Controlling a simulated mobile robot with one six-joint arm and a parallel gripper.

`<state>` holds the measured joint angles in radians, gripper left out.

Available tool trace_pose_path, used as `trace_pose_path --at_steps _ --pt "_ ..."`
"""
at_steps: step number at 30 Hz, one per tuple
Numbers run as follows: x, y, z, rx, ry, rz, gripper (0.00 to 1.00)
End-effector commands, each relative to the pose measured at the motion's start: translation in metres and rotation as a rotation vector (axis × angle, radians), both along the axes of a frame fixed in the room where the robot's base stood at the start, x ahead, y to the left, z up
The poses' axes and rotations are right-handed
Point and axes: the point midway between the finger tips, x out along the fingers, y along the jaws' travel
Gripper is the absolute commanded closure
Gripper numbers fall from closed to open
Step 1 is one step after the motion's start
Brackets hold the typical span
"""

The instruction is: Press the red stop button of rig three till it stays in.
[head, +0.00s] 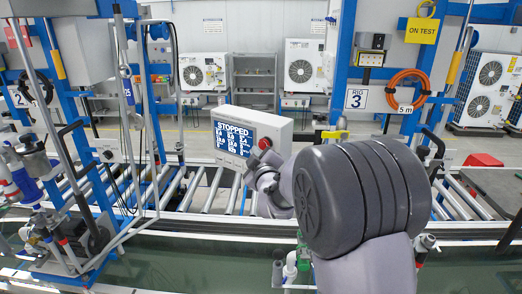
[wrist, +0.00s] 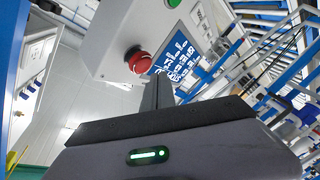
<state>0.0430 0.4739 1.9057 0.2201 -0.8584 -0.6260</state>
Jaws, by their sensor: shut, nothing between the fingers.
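A pale control box (head: 225,128) with a blue screen (head: 234,138) reading STOPPED stands in the middle of the head view. The red stop button (head: 264,143) is at its lower right; it also shows in the wrist view (wrist: 138,62), beside the screen. I cannot tell whether it is pressed in. My gripper (wrist: 160,82) is shut and empty. In the wrist view its tips are just right of and below the button, in front of the screen's edge, apart from the button in the picture. In the head view my wrist covers most of the gripper.
A RIG 3 sign (head: 356,98) hangs on the blue frame at right, near an orange coil (head: 408,90) and a yellow ON TEST tag (head: 422,31). A green button (wrist: 174,3) sits on the box. A roller conveyor (head: 205,192) runs behind. Pipework and a pump (head: 85,240) fill the left.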

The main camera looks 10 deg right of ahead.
Motion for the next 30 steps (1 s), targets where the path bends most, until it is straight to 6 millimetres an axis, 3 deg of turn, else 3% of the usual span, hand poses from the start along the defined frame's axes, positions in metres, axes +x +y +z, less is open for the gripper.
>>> trace_pose_path --at_steps 7,21,30 --pt "-0.002 0.003 0.000 0.000 -0.001 0.000 1.00" --pt "-0.032 0.036 -0.001 0.000 -0.001 0.001 1.00" --pt "-0.033 0.037 0.001 0.000 0.000 0.000 1.00"
